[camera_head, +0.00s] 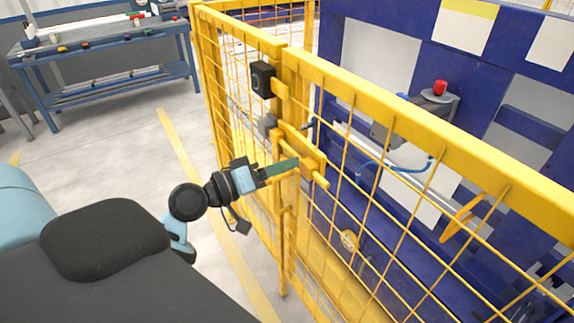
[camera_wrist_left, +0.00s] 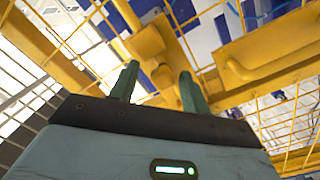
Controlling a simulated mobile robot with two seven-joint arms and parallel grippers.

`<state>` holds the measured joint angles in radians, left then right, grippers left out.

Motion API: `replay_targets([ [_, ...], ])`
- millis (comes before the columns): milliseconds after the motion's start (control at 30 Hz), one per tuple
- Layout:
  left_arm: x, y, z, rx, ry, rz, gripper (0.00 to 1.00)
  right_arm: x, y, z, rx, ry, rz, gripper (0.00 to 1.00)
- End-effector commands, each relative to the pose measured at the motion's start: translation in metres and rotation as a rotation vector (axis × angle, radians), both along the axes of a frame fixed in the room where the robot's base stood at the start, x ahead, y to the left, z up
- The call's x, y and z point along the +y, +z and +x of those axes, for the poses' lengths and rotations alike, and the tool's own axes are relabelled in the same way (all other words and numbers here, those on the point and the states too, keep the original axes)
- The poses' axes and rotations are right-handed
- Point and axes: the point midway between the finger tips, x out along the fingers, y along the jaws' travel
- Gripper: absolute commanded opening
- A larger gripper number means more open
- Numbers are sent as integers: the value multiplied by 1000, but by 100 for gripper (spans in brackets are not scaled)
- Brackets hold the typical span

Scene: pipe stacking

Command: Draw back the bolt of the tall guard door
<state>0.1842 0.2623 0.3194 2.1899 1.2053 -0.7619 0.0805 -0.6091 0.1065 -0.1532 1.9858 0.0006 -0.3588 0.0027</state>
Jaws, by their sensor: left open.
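The tall yellow mesh guard door (camera_head: 238,120) stands at the centre of the head view, meeting another mesh panel at a post. A yellow bolt (camera_head: 316,178) with a short rod sits on a yellow plate at mid-height by this post. In the left wrist view, yellow bolt parts (camera_wrist_left: 148,42) show beyond the fingertips. My left gripper (camera_head: 292,164) comes in from the left, its green fingers at the bolt, partly covering it. In the left wrist view its fingers (camera_wrist_left: 158,84) stand apart. I cannot tell whether they touch the bolt. My right gripper is not in view.
A black box (camera_head: 262,79) is fixed on the post above the bolt. Blue machinery (camera_head: 375,50) stands behind the mesh. A blue workbench (camera_head: 110,50) with tools stands at the back left. The floor left of the fence is clear, with a yellow line.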

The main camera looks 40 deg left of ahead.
Motion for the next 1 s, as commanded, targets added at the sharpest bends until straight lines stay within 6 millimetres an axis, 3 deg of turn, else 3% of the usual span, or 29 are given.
replay_targets([
  [200, 14, -5, -34, 8, -3, 3, 47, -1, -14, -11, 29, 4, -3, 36],
  [400, 23, -3, -52, 5, -3, 0, 47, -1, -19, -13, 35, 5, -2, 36],
  [1000, 25, 0, -56, 0, -4, -2, 47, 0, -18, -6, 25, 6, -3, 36],
])
